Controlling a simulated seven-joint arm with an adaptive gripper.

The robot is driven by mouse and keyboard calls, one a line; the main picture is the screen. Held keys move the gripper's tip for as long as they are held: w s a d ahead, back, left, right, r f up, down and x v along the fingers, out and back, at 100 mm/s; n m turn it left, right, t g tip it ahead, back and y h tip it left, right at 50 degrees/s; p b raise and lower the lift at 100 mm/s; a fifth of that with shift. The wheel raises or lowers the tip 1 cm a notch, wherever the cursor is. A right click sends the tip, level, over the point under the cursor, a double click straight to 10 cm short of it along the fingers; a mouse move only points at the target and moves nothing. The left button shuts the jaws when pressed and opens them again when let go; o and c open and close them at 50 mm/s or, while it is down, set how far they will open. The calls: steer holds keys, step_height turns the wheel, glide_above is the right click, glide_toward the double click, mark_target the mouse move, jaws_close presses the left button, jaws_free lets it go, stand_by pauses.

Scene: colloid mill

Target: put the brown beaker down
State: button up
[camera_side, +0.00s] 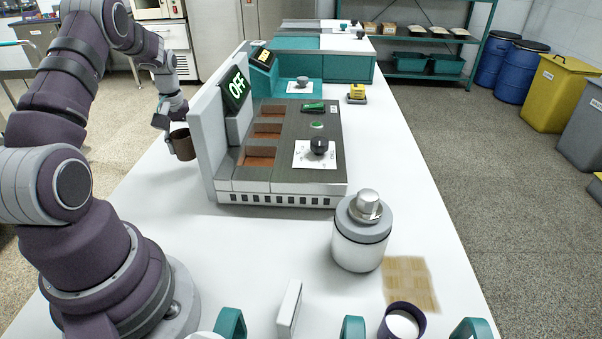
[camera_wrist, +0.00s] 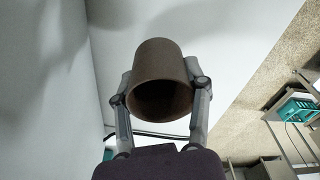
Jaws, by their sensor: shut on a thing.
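The brown beaker (camera_side: 183,144) is near the left edge of the white table, left of the grey panel of the machine. It also shows in the wrist view (camera_wrist: 158,62), with its dark open mouth toward the camera. My gripper (camera_side: 168,138) is shut on the beaker, one finger on each side of it; it also shows in the wrist view (camera_wrist: 160,92). In the side view the beaker looks about upright. I cannot tell whether its base touches the table.
The machine (camera_side: 290,150) with an OFF display (camera_side: 236,88) stands close to the right of the beaker. A white jar with a grey lid (camera_side: 361,240) and a purple cup (camera_side: 402,320) are nearer the camera. The white tabletop (camera_side: 150,200) in front of the beaker is clear.

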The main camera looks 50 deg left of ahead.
mark_target(190, 152)
steer(key=shift+w+a, duration=0.45)
steer(key=shift+a, duration=0.15)
steer(key=shift+w+a+f, duration=0.1)
steer(key=shift+f, duration=1.7)
steer(key=shift+f, duration=0.1)
steer(key=o, duration=0.8)
steer(key=shift+c, duration=0.2)
step_height(190, 152, up, 12)
steer(key=d, duration=0.1)
steer(key=shift+s+d, duration=0.15)
steer(key=shift+s, duration=0.1)
steer(key=shift+r, duration=0.25)
